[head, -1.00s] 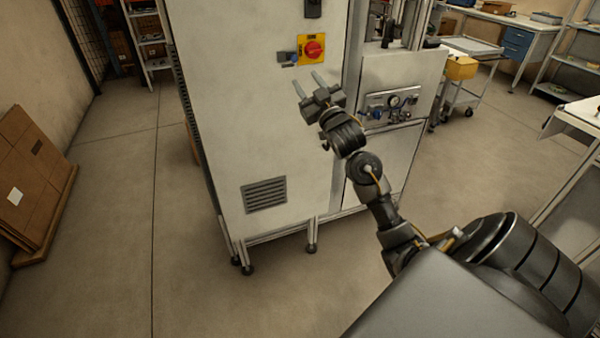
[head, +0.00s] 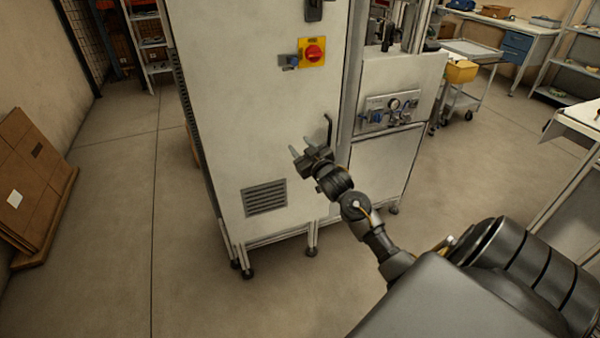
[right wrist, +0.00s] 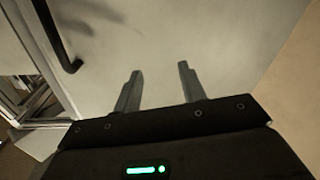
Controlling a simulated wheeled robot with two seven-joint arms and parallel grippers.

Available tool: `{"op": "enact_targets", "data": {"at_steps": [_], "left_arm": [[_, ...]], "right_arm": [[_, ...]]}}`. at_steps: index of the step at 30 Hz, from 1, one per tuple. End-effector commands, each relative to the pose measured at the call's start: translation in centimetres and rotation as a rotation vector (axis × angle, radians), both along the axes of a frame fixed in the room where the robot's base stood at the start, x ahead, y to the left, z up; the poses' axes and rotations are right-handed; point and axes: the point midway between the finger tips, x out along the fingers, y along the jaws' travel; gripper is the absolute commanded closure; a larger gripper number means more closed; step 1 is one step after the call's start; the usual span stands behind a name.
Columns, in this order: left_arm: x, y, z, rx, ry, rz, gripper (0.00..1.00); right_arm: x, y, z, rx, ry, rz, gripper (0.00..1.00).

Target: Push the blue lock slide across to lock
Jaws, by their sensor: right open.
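The small blue lock slide (head: 293,62) sits on a grey bracket at the left side of the red rotary switch (head: 314,54), which has a yellow plate, high on the cabinet's pale front. Its exact slide position is too small to tell. My right gripper (head: 298,152) is open and empty, well below the switch and in front of the cabinet panel. In the right wrist view its two fingers (right wrist: 158,85) stand apart with only the bare panel beyond them. The lock slide is not in the right wrist view. My left gripper is not in view.
A black door handle (head: 329,130) is on the cabinet beside my right gripper; it also shows in the right wrist view (right wrist: 57,38). A vent grille (head: 265,198) is below.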

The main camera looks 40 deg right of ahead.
Motion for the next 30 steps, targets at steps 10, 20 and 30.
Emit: {"op": "enact_targets", "data": {"at_steps": [10,20,30], "left_arm": [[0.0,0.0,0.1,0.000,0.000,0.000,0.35],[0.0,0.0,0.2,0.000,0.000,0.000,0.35],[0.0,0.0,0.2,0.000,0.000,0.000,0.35]], "right_arm": [[-0.3,0.7,-6.6,0.034,0.114,0.001,0.59],[-0.6,1.1,-9.1,0.046,0.156,0.003,0.59],[-0.6,1.1,-9.4,0.047,0.161,0.004,0.59]]}}
